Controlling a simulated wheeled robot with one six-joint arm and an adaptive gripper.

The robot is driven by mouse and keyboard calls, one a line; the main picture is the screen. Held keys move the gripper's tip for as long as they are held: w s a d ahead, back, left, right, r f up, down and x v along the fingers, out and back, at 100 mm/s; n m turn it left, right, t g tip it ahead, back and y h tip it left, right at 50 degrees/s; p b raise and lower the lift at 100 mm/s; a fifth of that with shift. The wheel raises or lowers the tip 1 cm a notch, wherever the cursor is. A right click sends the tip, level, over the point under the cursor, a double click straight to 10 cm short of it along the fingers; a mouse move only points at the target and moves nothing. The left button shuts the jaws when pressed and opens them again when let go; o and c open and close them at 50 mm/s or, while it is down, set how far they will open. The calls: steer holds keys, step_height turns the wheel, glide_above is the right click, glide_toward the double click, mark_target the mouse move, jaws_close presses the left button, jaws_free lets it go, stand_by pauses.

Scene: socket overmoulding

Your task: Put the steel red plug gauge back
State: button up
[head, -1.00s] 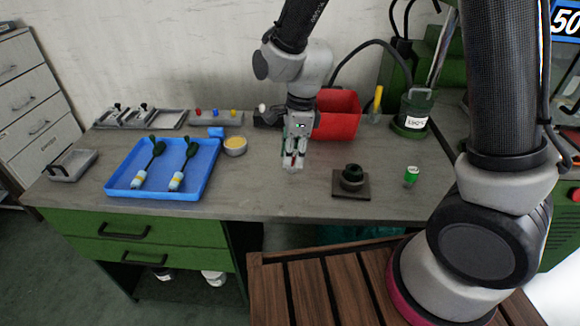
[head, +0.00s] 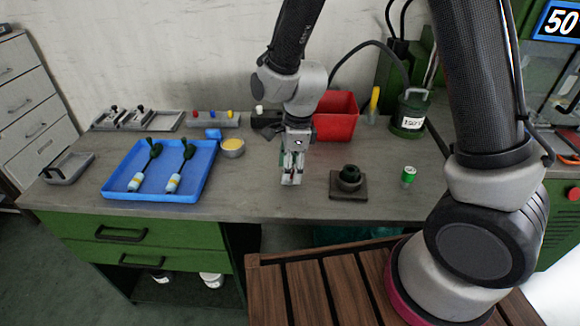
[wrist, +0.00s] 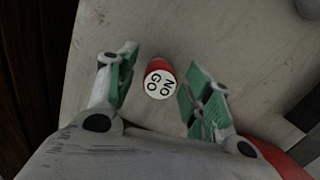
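A grey rack (head: 226,125) with red, blue and yellow knobs lies at the back.
A blue tray (head: 112,190) with two dark-handled tools is at the left, beside a bowl of yellow stuff (head: 232,148). A red bin (head: 335,115) is behind my gripper. A dark round part on a square plate (head: 348,190) and a green can (head: 408,175) stand to the right.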

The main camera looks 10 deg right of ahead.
steer(key=d+r+n+t, duration=0.1)
steer(key=d+r+n, duration=0.4)
steer(key=r, duration=1.2)
steer(key=s+d+r+n+t, duration=0.1)
steer(key=s+d+r+n, duration=0.2)
steer(key=d, duration=0.4)
steer(key=s+d+r+n+t+h, duration=0.1)
steer(key=s+d+r+n, duration=0.2)
steer(key=s+d+n, duration=0.2)
steer(key=s+d+r+n+t, duration=0.1)
steer(key=s+d+r+n, duration=0.2)
steer(key=d, duration=0.7)
steer(key=s+n, duration=0.2)
steer(key=s, duration=0.2)
steer(key=shift+s+d, duration=0.2)
steer(key=shift+s, duration=0.2)
steer(key=shift+r, duration=0.1)
